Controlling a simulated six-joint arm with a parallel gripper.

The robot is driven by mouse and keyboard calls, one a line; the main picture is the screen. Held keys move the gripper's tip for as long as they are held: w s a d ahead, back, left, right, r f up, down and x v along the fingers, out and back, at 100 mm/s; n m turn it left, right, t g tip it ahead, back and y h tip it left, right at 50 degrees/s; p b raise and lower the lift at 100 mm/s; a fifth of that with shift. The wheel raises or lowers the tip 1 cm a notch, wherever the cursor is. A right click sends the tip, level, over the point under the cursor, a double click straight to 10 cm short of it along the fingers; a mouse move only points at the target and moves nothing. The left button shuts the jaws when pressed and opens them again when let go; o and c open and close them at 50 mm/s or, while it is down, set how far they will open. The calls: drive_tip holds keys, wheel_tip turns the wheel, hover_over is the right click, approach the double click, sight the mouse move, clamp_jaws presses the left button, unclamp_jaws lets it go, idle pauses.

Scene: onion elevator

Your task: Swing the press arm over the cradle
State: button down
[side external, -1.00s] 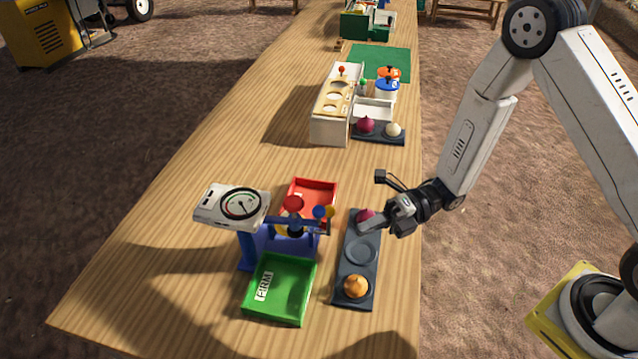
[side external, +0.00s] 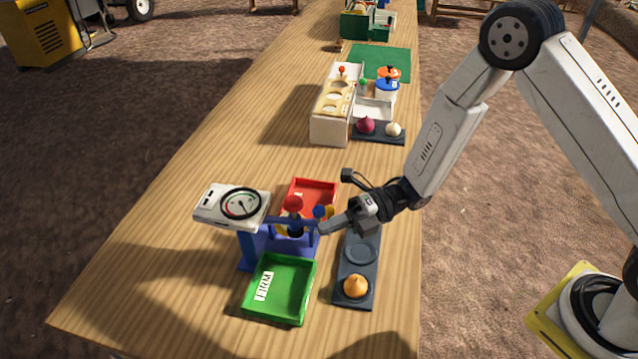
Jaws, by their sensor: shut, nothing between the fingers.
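The blue press stand (side external: 247,250) carries a white dial gauge (side external: 238,204). Its blue press arm (side external: 275,220) reaches right from the post, with a red knob (side external: 293,203) on top and a blue ball (side external: 319,211) near its right end. A dark plunger (side external: 295,230) shows under the arm. I cannot clearly make out the cradle around the blue base. My gripper (side external: 325,229) is shut and empty, its tips close beside the arm's right end; I cannot tell if they touch it. A yellow ball (side external: 329,210) shows partly behind the blue ball.
A green FIRM tray (side external: 282,290) is in front of the press and a red tray (side external: 308,190) behind it. A dark onion tray (side external: 352,300) lies right, with a yellow onion (side external: 356,286) at its near end. Table is clear left.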

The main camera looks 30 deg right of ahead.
drive_tip(key=shift+w+d, duration=0.2)
drive_tip(key=shift+w, duration=0.2)
drive_tip(key=shift+d, duration=0.1)
drive_tip(key=shift+w+d+g, duration=0.2)
drive_tip(key=shift+w+g, duration=0.05)
drive_tip(key=shift+g, duration=0.25)
drive_tip(key=shift+w+d+n, duration=0.15)
drive_tip(key=shift+w+n, duration=0.1)
drive_tip(key=shift+n, duration=0.15)
drive_tip(key=w+d+n+g, duration=0.2)
drive_tip(key=w+d+g, duration=0.1)
drive_tip(key=w, duration=0.7)
drive_tip(key=shift+d+r+g, duration=0.15)
drive_tip(key=shift+d+g, duration=0.25)
drive_tip(key=shift+d, duration=0.1)
idle(0.4)
drive_tip(key=shift+s, duration=0.1)
